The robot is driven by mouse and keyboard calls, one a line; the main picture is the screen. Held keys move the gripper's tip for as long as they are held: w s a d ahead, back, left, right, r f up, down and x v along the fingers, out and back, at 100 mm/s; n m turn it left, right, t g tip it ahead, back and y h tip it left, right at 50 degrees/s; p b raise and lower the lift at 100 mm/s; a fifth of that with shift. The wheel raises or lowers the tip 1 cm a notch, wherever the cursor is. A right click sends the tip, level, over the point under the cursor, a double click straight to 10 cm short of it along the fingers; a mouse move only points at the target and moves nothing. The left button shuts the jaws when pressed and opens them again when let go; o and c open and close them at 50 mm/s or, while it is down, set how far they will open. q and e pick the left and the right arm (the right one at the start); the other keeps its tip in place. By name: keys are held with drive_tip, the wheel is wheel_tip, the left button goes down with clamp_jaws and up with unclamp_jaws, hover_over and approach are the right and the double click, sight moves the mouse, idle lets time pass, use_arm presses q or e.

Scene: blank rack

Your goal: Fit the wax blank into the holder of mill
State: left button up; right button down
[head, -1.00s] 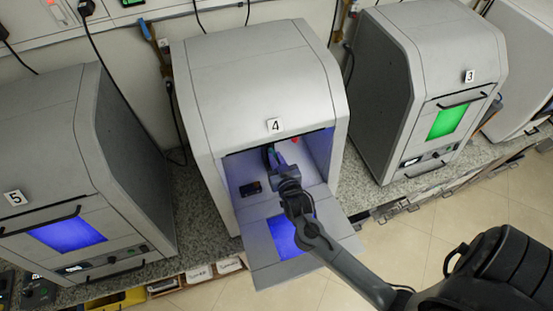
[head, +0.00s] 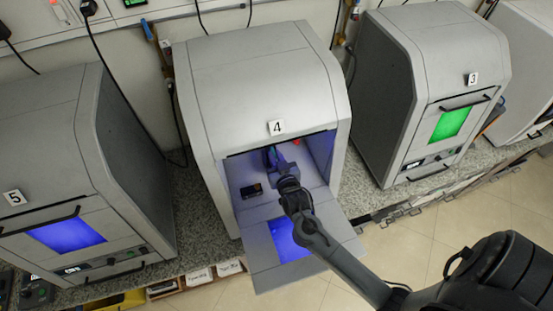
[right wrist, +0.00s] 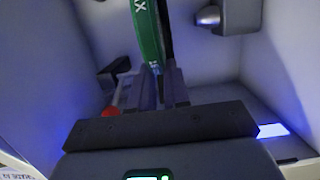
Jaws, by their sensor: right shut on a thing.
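The mill (head: 265,75) marked 4 has its front door (head: 262,262) folded down and its chamber open. My right gripper (head: 273,158) reaches inside the chamber. In the right wrist view, my right gripper (right wrist: 160,88) is shut on the wax blank (right wrist: 147,35), a green piece seen nearly edge-on with pale lettering. The blank stands upright beyond the fingertips, and its top runs out of that view. In the head view the blank is too small and dark to make out clearly. I cannot tell the holder apart, nor whether the blank touches it. My left gripper is not in view.
A grey cylindrical part (right wrist: 208,17) sticks out from the chamber's back right, near the blank. A dark block (right wrist: 120,75) and a red knob (right wrist: 110,112) lie to the left. Closed mills 5 (head: 50,150) and 3 (head: 440,75) flank mill 4 on the speckled counter.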

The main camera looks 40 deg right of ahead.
drive_tip(key=shift+w+d+f, duration=0.15)
drive_tip(key=shift+w+d, duration=0.05)
drive_tip(key=shift+w, duration=0.15)
drive_tip(key=shift+w+d+f+b, duration=0.2)
drive_tip(key=shift+w+b, duration=0.2)
drive_tip(key=shift+w, duration=0.15)
drive_tip(key=c, duration=1)
unclamp_jaws()
drive_tip(key=shift+s+a+r, duration=0.1)
drive_tip(key=shift+s+a, duration=0.15)
drive_tip(key=shift+s, duration=0.25)
drive_tip(key=shift+b+v, duration=0.8)
drive_tip(key=shift+v, duration=4.1)
drive_tip(key=shift+r, duration=0.1)
